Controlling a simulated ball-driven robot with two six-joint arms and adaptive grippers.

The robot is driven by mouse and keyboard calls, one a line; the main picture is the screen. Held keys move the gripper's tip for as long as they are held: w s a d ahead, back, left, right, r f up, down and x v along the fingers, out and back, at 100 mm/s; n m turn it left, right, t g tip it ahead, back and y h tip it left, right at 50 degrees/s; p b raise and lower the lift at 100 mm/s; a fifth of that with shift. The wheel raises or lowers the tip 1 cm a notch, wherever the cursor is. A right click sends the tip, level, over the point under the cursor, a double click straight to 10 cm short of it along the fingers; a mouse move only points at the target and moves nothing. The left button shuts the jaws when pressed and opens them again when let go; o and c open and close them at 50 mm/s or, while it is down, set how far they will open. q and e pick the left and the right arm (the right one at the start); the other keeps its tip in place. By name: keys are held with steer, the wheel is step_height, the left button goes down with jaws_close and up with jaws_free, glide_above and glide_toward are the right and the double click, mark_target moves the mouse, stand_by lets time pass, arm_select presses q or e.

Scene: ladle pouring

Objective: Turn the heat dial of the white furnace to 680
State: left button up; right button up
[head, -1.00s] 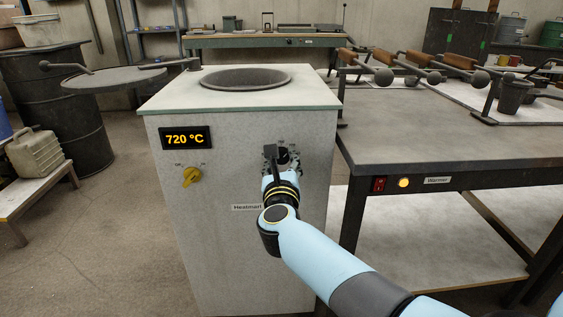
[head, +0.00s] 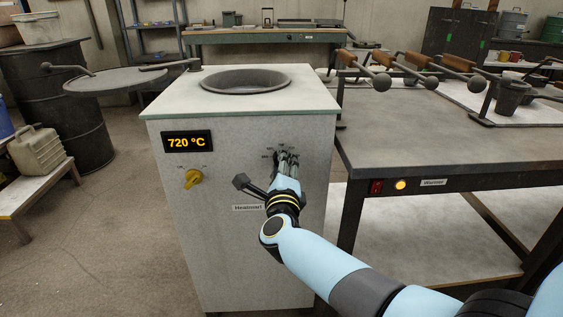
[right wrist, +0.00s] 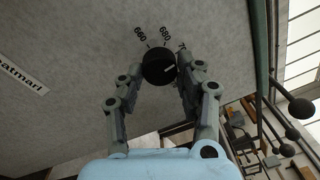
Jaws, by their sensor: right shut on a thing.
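The white furnace (head: 245,250) stands in the middle of the head view, its display (head: 187,141) reading 720 °C. Its black heat dial (right wrist: 158,67) shows in the right wrist view, with the marks 660, 680 and a partly hidden one starting with 7. The dial's pale pointer line points right, toward the partly hidden mark. My right gripper (right wrist: 160,75) is shut on the dial, one finger on each side. In the head view my right gripper (head: 286,160) covers most of the dial. My left gripper is out of view.
A yellow knob (head: 193,178) sits below the display on the furnace front. The warmer table (head: 430,150) stands close on the right, with ball-ended, wooden-gripped handles (head: 420,72) over it. A round lid (head: 115,80) is at the furnace's left.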

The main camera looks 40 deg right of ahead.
steer(key=shift+n+t+p, duration=0.3)
steer(key=shift+n+p, duration=0.95)
steer(key=shift+n, duration=2.75)
steer(key=shift+f+y, duration=0.1)
steer(key=shift+y, duration=0.3)
steer(key=o, duration=1.1)
steer(key=shift+o, duration=0.2)
steer(key=v, duration=1.2)
